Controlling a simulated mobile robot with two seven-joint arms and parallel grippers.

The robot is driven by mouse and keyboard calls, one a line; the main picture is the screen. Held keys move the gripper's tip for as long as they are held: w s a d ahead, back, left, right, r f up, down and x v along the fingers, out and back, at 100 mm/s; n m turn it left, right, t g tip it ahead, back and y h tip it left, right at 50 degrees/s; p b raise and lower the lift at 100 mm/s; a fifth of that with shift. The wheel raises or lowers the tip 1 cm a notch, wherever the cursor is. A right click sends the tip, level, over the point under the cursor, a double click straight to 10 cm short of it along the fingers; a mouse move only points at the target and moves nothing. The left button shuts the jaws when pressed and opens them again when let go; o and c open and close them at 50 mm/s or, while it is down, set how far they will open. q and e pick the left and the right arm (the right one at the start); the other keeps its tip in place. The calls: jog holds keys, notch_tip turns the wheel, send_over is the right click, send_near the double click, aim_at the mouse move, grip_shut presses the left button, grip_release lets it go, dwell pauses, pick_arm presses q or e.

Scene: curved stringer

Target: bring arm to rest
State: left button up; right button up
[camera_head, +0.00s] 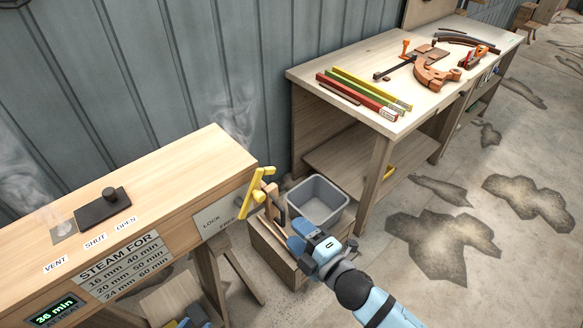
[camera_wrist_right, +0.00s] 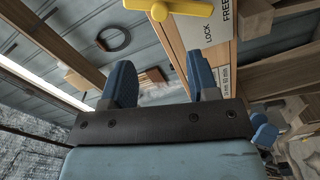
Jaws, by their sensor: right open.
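My right arm comes in from the lower right of the head view. Its gripper (camera_head: 287,228) is in front of the end of the wooden steam box (camera_head: 185,190), beside the yellow latch handle (camera_head: 257,187). In the right wrist view, the two blue fingers of this gripper (camera_wrist_right: 161,82) stand apart with nothing between them. The yellow handle (camera_wrist_right: 182,9) is above the fingers there, apart from them, by the LOCK and FREE label (camera_wrist_right: 208,28).
A grey bin (camera_head: 318,203) on a wooden crate (camera_head: 272,250) is close behind my right gripper. A workbench (camera_head: 310,73) with coloured strips (camera_head: 365,95), clamps and a curved orange form (camera_head: 434,77) stands at the back right. The floor at right is open, with dark patches.

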jog(key=s+d+f+m+g+h+p, duration=0.1)
jog(key=s+d+f+m+h, duration=0.2)
jog(key=s+d+f+m, duration=0.3)
jog(key=s+d+f+m+g+h+p, duration=0.1)
jog(key=s+d+f+m+h, duration=0.3)
jog(key=s+d+m, duration=0.4)
jog(key=f+m+g, duration=0.1)
jog(key=m, duration=0.4)
jog(key=shift+s+d+f+g, duration=0.2)
jog(key=shift+s+f+g, duration=0.1)
jog(key=shift+s+f, duration=0.05)
jog(key=shift+c, duration=0.2)
